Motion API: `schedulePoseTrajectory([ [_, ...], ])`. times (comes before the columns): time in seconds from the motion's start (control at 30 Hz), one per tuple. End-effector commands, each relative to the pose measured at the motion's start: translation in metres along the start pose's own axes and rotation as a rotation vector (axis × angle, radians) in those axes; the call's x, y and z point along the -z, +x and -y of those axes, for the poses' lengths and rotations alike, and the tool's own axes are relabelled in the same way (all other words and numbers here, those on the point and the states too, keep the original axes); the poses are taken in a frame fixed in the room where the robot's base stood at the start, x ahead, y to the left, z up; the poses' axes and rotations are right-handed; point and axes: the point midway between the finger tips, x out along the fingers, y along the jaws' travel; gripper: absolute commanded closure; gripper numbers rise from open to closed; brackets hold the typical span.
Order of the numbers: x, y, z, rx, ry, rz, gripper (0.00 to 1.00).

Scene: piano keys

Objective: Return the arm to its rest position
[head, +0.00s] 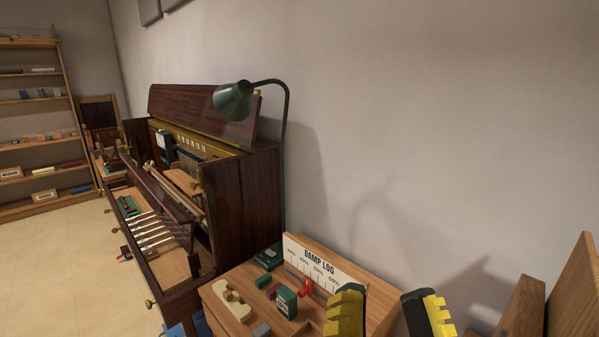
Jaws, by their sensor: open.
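My gripper (390,306) shows at the bottom, right of centre, with two black fingers that have ridged yellow pads. The fingers are wide apart, with nothing visible between them. The rest of the arm is outside the view. The left finger overlaps the right part of a small wooden table (222,291) and partly hides it. I cannot tell the exact gap between the finger and the table.
A damp log board (318,263) with a red marker (306,288) stands on the table, near green boxes (286,301). An opened dark piano (254,190) stands left, under a green lamp (234,100). Wooden panels (574,290) rise at right. The left floor is clear.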

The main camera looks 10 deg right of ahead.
Motion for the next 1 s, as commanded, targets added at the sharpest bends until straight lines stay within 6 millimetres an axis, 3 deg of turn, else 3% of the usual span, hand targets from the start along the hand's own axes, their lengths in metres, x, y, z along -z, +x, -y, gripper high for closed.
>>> schedulePoseTrajectory([
  [0.1, -0.046, -0.002, 0.017, 0.097, -0.132, 0.184, 0.57],
  [0.13, -0.05, -0.003, 0.016, 0.1, -0.194, 0.201, 0.57],
  [0.2, -0.016, 0.017, 0.023, 0.096, -0.183, 0.19, 0.57],
  [0.37, 0.028, 0.045, 0.033, 0.093, -0.18, 0.19, 0.57],
  [0.9, 0.225, 0.166, 0.079, 0.089, -0.172, 0.19, 0.57],
  [1.0, 0.253, 0.183, 0.085, 0.089, -0.171, 0.191, 0.57],
])
